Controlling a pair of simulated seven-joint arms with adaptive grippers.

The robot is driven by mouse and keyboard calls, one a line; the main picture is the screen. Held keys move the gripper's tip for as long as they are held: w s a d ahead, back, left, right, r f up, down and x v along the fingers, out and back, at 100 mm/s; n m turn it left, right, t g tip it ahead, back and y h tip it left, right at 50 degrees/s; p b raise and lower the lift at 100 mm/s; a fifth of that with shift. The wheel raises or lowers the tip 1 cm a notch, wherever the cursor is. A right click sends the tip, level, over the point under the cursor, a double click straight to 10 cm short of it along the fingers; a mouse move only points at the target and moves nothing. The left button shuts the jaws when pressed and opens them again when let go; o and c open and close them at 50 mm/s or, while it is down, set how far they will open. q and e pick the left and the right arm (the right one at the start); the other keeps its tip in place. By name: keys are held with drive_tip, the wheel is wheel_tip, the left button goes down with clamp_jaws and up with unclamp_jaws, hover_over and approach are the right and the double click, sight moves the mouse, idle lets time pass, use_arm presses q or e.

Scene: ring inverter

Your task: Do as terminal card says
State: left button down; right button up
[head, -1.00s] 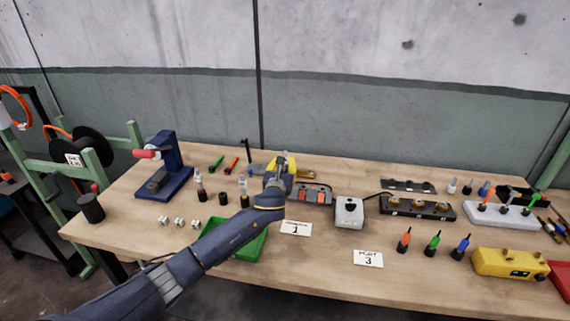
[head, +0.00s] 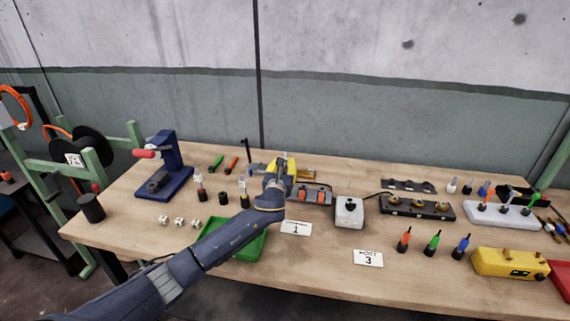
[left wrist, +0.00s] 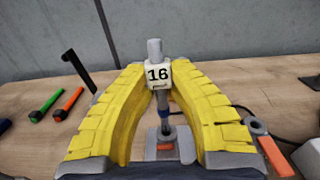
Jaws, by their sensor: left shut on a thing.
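My left gripper (head: 283,168) is over the back middle of the bench. In the left wrist view its yellow fingers (left wrist: 158,95) are shut on a slim grey ferrule tool (left wrist: 154,48) with a white block marked 16. It stands about upright, its dark lower end over or at a grey terminal block (left wrist: 184,148); I cannot tell if it is inserted. In the head view the terminal block with orange levers (head: 318,196) is right of the gripper. A card reading 1 (head: 296,229), its small top word blurred, lies in front. A "PORT 3" card (head: 368,259) lies further right.
A white box (head: 349,211) and a black block with brass ports (head: 417,208) stand to the right. A green tray (head: 248,246) is partly behind my arm. A blue press (head: 165,168) stands at left.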

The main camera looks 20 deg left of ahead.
sight(285, 172)
use_arm(q)
drive_tip(key=shift+f, duration=1.7)
drive_tip(key=c, duration=1.2)
unclamp_jaws()
drive_tip(key=shift+s+f, duration=0.1)
drive_tip(key=s+d, duration=0.1)
drive_tip(key=s, duration=1)
drive_tip(key=shift+s, duration=0.4)
